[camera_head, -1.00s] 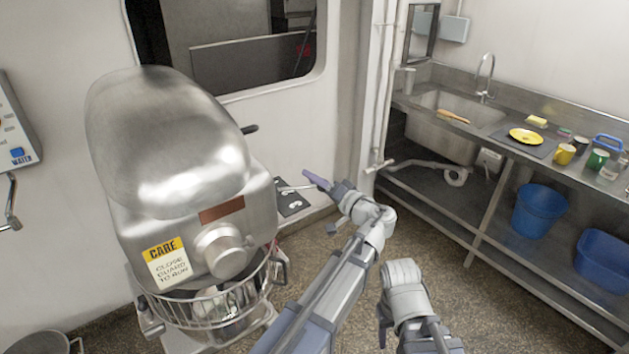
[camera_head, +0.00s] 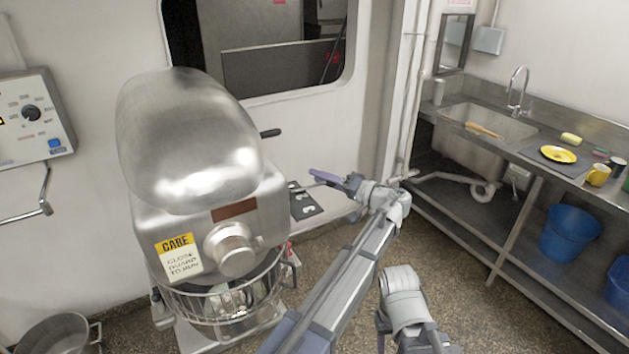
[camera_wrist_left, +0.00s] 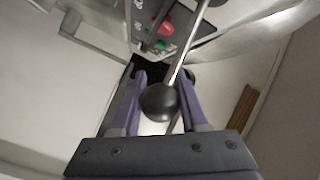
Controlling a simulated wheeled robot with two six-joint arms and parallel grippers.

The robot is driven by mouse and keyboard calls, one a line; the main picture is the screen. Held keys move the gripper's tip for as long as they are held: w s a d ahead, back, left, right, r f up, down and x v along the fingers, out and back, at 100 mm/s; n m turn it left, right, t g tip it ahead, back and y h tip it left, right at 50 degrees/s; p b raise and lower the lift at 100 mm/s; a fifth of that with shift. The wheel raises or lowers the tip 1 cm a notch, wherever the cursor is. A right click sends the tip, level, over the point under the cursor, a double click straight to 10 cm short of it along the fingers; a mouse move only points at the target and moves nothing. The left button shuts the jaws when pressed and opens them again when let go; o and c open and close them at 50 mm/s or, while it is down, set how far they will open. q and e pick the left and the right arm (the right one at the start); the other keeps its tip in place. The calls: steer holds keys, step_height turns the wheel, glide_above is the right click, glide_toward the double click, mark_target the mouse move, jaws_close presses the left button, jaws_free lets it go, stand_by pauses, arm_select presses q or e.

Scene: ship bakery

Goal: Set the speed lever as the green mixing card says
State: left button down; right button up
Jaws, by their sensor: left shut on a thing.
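The speed lever is a thin metal rod (camera_wrist_left: 184,52) with a black ball knob (camera_wrist_left: 158,102), on the right side of the big steel mixer (camera_head: 190,140). My left gripper (camera_head: 322,177) is shut on the lever, with the knob between its purple fingers in the left wrist view. A dark plate with pale marks (camera_head: 304,203) lies behind the rod; its marks are too small to read. My right gripper is out of view. No green mixing card shows in these frames.
A red button (camera_wrist_left: 166,27) and a green button (camera_wrist_left: 160,44) sit close by the lever. A black handle (camera_head: 270,133) sticks out higher on the mixer. A wire guard (camera_head: 225,300) surrounds the bowl. A steel sink counter (camera_head: 540,165) stands at right.

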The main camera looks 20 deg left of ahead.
arm_select(q)
steer(key=shift+w+a+n+g, duration=0.4)
steer(key=shift+a+n+g, duration=0.1)
steer(key=shift+g, duration=0.4)
steer(key=shift+c, duration=2.1)
jaws_free()
steer(key=shift+d, duration=0.15)
